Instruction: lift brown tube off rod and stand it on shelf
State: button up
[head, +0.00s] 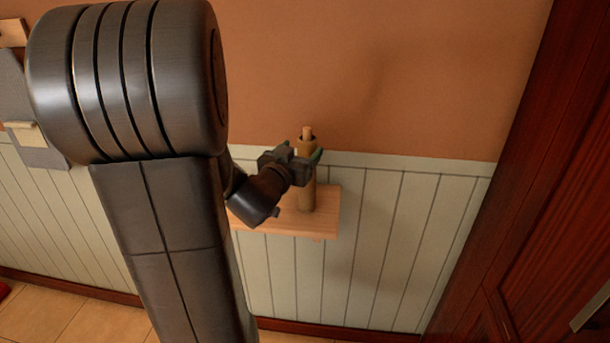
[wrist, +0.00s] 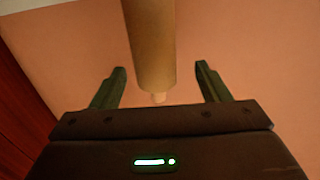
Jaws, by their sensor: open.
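In the wrist view, the tube (wrist: 150,42) comes down between the spread fingers of my gripper (wrist: 160,75), with a visible gap on each side. The rod's lower part is hidden inside the tube.
My arm covers much of the left and the shelf's left end. The panelled wall (head: 405,240) between shelf and cabinet is clear. Grey and wooden items (head: 35,120) are at the far left.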

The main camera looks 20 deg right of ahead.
jog(key=shift+p+x, duration=0.45)
jog(key=shift+x, duration=2.2)
jog(key=shift+s+d, duration=0.15)
jog(key=shift+s, duration=0.05)
jog(key=c, duration=1.3)
jog(key=shift+r, duration=0.15)
notch_tip(320, 180, up, 28)
jog(key=p, duration=1.1)
jog(key=shift+p, duration=0.35)
jog(key=shift+f+b, duration=0.4)
jog(key=shift+f, duration=0.5)
